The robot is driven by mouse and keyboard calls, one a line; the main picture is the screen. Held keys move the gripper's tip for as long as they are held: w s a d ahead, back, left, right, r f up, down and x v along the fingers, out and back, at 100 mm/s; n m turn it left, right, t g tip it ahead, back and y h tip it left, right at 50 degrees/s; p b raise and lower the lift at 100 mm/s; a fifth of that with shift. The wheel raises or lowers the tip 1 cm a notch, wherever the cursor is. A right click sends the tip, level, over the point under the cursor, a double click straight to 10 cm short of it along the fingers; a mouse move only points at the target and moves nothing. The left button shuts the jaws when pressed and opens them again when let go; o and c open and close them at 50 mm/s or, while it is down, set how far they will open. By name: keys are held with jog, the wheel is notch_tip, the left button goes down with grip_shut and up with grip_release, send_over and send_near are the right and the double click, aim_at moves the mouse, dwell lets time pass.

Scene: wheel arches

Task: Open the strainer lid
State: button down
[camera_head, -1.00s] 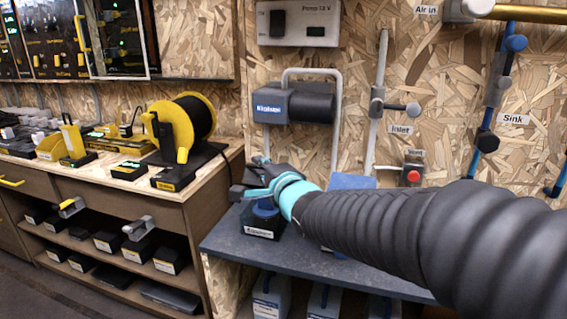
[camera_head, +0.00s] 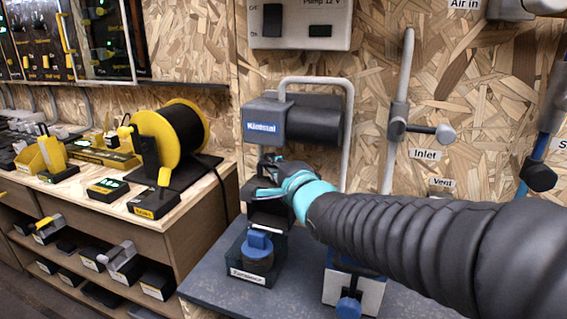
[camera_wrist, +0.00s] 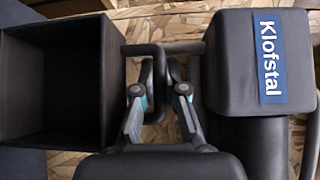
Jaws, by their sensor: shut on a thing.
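A dark unit with a blue cap (camera_head: 257,250) and a white label stands on the grey bench top. The label is too small to read surely. My gripper (camera_head: 267,172) is above and behind the blue cap, just below the pump. In the wrist view my gripper (camera_wrist: 160,80) has its two fingers closed around a dark handle-like bar (camera_wrist: 152,52), beside an open black box (camera_wrist: 52,85). In the head view a dark block (camera_head: 268,215) shows right under my gripper. I cannot tell surely whether it is the strainer lid.
The black pump (camera_head: 310,118) with a grey pipe frame is on the chipboard wall just above my gripper; it also shows in the wrist view (camera_wrist: 255,60). An inlet pipe (camera_head: 398,110) stands to the right. A blue-handled unit (camera_head: 350,285) is at the bench front.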

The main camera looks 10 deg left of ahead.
jog(key=shift+w+d+f, duration=0.1)
jog(key=shift+w+f, duration=0.15)
jog(key=shift+w, duration=0.7)
jog(key=c, duration=1.2)
grip_release()
jog(key=shift+f, duration=0.1)
jog(key=shift+d, duration=0.1)
jog(key=v, duration=1.2)
